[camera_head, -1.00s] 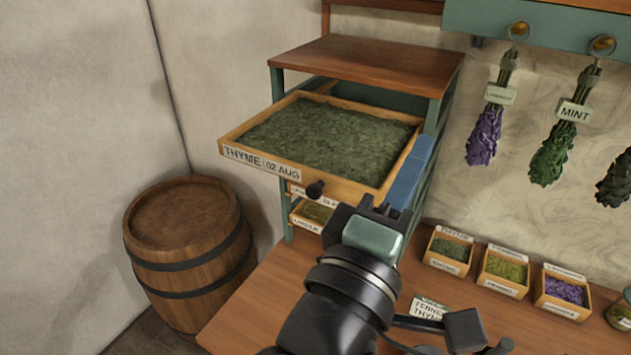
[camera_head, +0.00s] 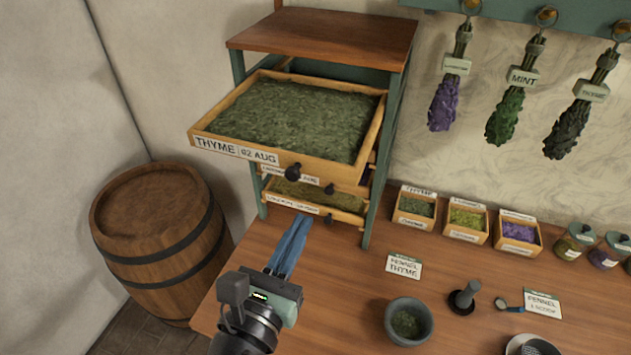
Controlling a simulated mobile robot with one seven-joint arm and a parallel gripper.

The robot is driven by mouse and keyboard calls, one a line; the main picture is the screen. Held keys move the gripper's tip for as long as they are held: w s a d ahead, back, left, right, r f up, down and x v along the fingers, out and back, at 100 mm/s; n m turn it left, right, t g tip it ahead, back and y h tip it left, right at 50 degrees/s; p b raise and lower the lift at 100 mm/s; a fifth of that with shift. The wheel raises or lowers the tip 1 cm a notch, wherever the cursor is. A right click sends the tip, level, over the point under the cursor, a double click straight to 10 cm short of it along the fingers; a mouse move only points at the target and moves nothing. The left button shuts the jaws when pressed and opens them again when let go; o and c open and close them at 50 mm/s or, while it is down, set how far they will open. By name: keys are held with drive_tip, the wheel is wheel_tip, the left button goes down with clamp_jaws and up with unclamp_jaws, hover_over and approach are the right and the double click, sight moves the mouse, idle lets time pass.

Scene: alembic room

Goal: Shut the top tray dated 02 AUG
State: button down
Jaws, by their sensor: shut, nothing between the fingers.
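The top tray (camera_head: 203,146) is a wooden drawer full of dried green herb, labelled THYME 02 AUG. It is pulled well out of the teal-framed rack (camera_head: 373,215) toward me and has a dark round knob (camera_head: 293,172) on its front. My gripper (camera_head: 296,228) is below and in front of the tray, its blue fingers together and empty, pointing up toward the lower trays. It looks apart from the tray. A middle tray shows only part of its front under the top one, and a lower tray (camera_head: 318,195) with herb in it sits beneath.
A wooden barrel (camera_head: 160,235) stands at the left. Small herb boxes (camera_head: 465,220) line the wall on the table at the right. Dried bunches (camera_head: 510,115) hang above.

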sight(323, 178)
drive_tip(key=p+x, duration=0.2)
drive_tip(key=x, duration=0.6)
drive_tip(key=shift+w, duration=0.15)
